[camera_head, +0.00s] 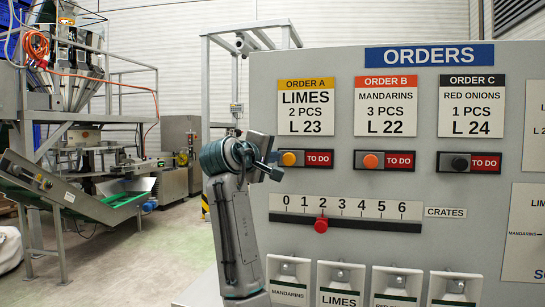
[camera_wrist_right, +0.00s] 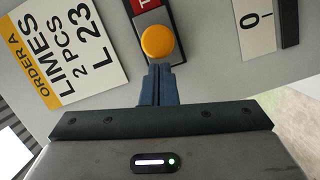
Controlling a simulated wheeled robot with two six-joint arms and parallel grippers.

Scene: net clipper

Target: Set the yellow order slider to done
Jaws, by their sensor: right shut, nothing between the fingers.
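The yellow slider knob (camera_head: 289,158) sits at the left end of its track under the ORDER A limes card (camera_head: 306,107), with a red TO DO label (camera_head: 319,158) showing to its right. In the right wrist view the round yellow knob (camera_wrist_right: 157,41) is just beyond my fingertips. My right gripper (camera_head: 275,167) is shut and empty, at the left side of the knob. The closed blue fingers (camera_wrist_right: 158,75) point at the knob; I cannot tell whether they touch it. My left gripper is out of view.
Sliders with an orange knob (camera_head: 370,161) and a black knob (camera_head: 460,163) sit to the right, both showing TO DO. Below is a crates scale with a red knob (camera_head: 321,225) at 2, above several white dispensers (camera_head: 340,280).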

